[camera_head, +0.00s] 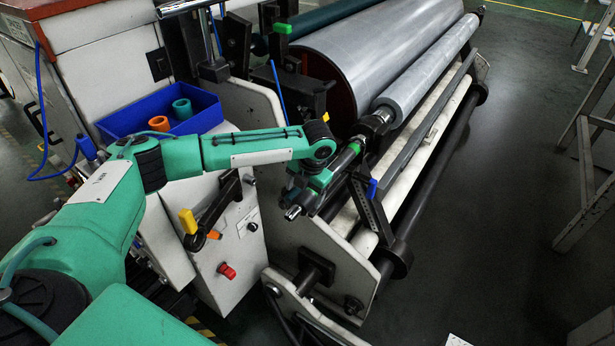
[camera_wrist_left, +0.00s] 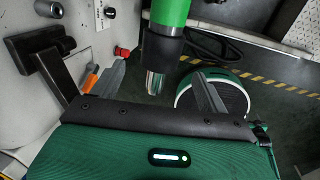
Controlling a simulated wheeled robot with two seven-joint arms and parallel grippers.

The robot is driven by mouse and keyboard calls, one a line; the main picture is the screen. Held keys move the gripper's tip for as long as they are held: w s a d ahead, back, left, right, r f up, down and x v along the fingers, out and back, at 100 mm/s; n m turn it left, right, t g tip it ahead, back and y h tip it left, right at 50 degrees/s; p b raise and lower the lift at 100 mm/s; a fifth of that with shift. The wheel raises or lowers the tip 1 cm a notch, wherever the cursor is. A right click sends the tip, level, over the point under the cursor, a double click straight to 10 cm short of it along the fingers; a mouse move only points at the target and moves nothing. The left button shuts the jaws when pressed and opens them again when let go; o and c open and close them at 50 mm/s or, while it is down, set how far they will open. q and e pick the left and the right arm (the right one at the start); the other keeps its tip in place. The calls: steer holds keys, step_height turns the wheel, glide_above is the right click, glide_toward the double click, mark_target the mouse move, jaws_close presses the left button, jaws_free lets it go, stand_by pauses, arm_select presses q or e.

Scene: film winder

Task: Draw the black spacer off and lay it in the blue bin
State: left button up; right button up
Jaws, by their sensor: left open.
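The black spacer (camera_wrist_left: 163,48) shows in the left wrist view as a dark ring below a green sleeve (camera_wrist_left: 170,12) on the winder shaft. The bright metal shaft end (camera_wrist_left: 154,83) pokes out below it and shows in the head view too (camera_head: 292,212). In the head view the spacer is hard to tell from the dark parts around it. My left gripper (camera_head: 305,198) is open at the shaft's near end. In the wrist view its fingers (camera_wrist_left: 157,87) stand apart on either side of the shaft end. The blue bin (camera_head: 207,119) stands left of the winder, behind my left arm.
The bin holds an orange tube (camera_head: 159,124) and a teal tube (camera_head: 182,109). A large grey roll (camera_head: 385,45) fills the winder's top. A yellow-ended lever (camera_head: 188,221) and a red knob (camera_head: 227,270) stick out of the white panel.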

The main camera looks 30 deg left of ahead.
mark_target(287, 217)
arm_select(q)
steer(key=f, duration=0.2)
steer(key=a+f, duration=0.1)
steer(key=f, duration=0.2)
steer(key=shift+f+p, duration=0.25)
steer(key=shift+p, duration=0.05)
steer(key=shift+c, duration=0.5)
steer(key=shift+w, duration=0.1)
steer(key=c, duration=1.1)
steer(key=shift+s+a+r+p, duration=0.1)
steer(key=shift+s+r+p, duration=0.1)
steer(key=shift+s+p, duration=0.25)
steer(key=s+p, duration=0.1)
steer(key=s, duration=0.1)
steer(key=s+p, duration=0.1)
steer(key=p, duration=0.1)
steer(key=s+p, duration=0.2)
steer(key=shift+s+a, duration=0.3)
steer(key=shift+a, duration=0.1)
steer(key=s+p, duration=0.1)
steer(key=s, duration=0.1)
steer(key=s+p, duration=0.3)
steer(key=s, duration=0.1)
steer(key=shift+s+a+f+p, duration=0.15)
steer(key=shift+s+a+p, duration=0.1)
steer(key=shift+a+p, duration=0.15)
